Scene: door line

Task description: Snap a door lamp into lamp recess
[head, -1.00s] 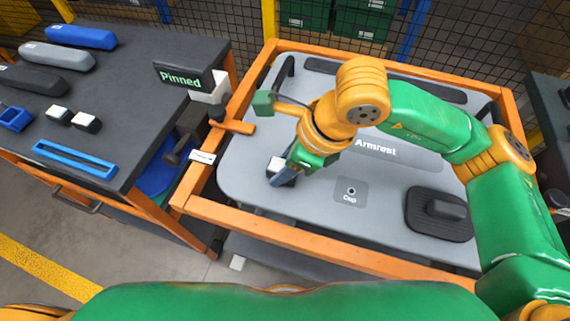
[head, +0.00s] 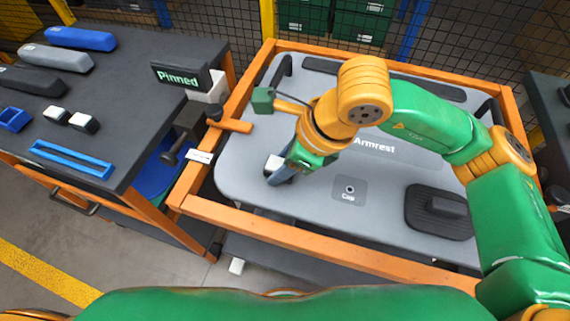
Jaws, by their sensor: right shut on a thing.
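My right gripper (head: 284,175) reaches down over the left part of the grey door panel (head: 310,202). It is shut on a small white door lamp (head: 273,163), low at the panel's surface. The fingers and wrist hide part of the lamp and the panel under it. I see no recess there and cannot tell whether the lamp touches the panel. Two more white lamps, a left one (head: 57,115) and a right one (head: 84,122), lie on the dark table at the left. My left gripper is not in view.
The panel lies in an orange frame (head: 300,238). It has a "Cup" spot (head: 349,189), an "Armrest" area (head: 410,152) and a black speaker-like part (head: 438,212).

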